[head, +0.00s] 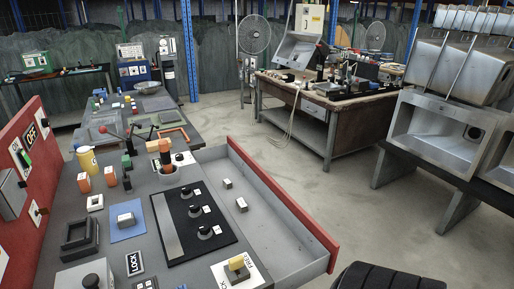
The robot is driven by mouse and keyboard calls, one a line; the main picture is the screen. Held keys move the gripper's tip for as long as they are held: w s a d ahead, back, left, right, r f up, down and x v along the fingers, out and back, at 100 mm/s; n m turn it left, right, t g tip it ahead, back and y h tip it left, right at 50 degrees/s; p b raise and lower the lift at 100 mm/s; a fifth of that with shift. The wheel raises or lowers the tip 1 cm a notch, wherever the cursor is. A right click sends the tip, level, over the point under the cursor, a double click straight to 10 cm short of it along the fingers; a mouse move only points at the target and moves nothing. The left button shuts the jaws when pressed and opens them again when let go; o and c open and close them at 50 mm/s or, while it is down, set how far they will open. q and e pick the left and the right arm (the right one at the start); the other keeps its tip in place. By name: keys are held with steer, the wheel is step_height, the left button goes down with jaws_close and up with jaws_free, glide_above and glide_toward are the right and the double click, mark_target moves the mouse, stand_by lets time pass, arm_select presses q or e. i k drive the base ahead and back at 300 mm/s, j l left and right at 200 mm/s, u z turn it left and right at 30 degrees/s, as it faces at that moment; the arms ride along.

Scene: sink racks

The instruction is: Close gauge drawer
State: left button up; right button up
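The open drawer (262,215) is a long, shallow grey tray that sticks out from the right side of the grey control bench (160,245). Its red front (285,205) runs along the outer right side, well apart from the bench. Two small pale blocks, one (228,183) and another (241,204), appear to lie inside the drawer near the bench edge. Neither of my grippers is in the head view.
A black ribbed object (388,279) lies close by the drawer's near end. Open floor (335,205) lies to the right, before the steel sinks (437,134).

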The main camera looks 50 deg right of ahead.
mark_target(294, 250)
steer(key=k+l+z, duration=0.1)
steer(key=l, duration=1)
steer(key=k+l+z, duration=0.15)
steer(key=l, duration=0.95)
steer(key=k+l+z, duration=0.1)
steer(key=l, duration=1)
